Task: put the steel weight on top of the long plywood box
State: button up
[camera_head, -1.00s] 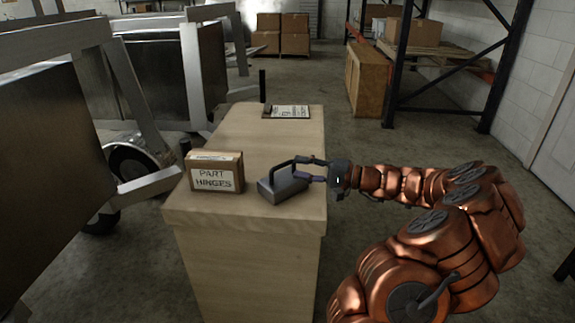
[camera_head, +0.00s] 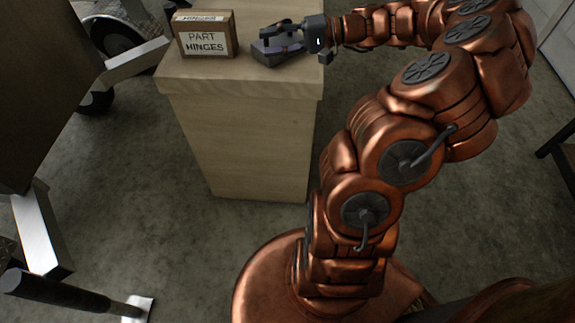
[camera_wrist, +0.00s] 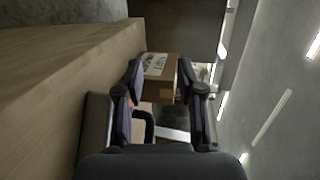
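The steel weight (camera_head: 266,56) is a dark grey block with a raised handle, resting near the front right of a pale wooden stand. My gripper (camera_head: 270,38) reaches in from the right at handle height, its fingers over the block and partly hiding the handle. In the wrist view, my gripper (camera_wrist: 162,72) has its fingers spread apart. The black handle (camera_wrist: 149,124) shows between them, nearer the left finger, with a gap to the right finger. I cannot tell whether this stand (camera_head: 240,120) is the long plywood box; no other plywood box shows in the head view now.
A cardboard box marked PART HINGES (camera_head: 205,38) stands left of the weight; it also shows beyond the fingers in the wrist view (camera_wrist: 157,75). Metal trailer frames (camera_head: 40,230) and a wheel (camera_head: 110,45) lie to the left. The floor before the stand is clear.

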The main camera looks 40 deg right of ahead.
jog(key=s+a+f+n+g+h, duration=0.25)
jog(key=s+a+g, duration=0.25)
jog(key=a, duration=0.6)
jog(key=s+a+f+n+g+h, duration=0.1)
jog(key=s+a+n+g, duration=0.2)
jog(key=s+a+g, duration=0.5)
jog(key=s+d+f+h, duration=0.1)
jog(key=s+f+h, duration=0.2)
jog(key=s+h, duration=0.2)
jog(key=s+f+n+t+h, duration=0.1)
jog(key=s+h, duration=0.3)
jog(key=s, duration=0.6)
jog(key=shift+s+d+f+h, duration=0.25)
jog(key=shift+d+f+h, duration=0.15)
jog(key=shift+f, duration=0.5)
jog(key=shift+n, duration=0.25)
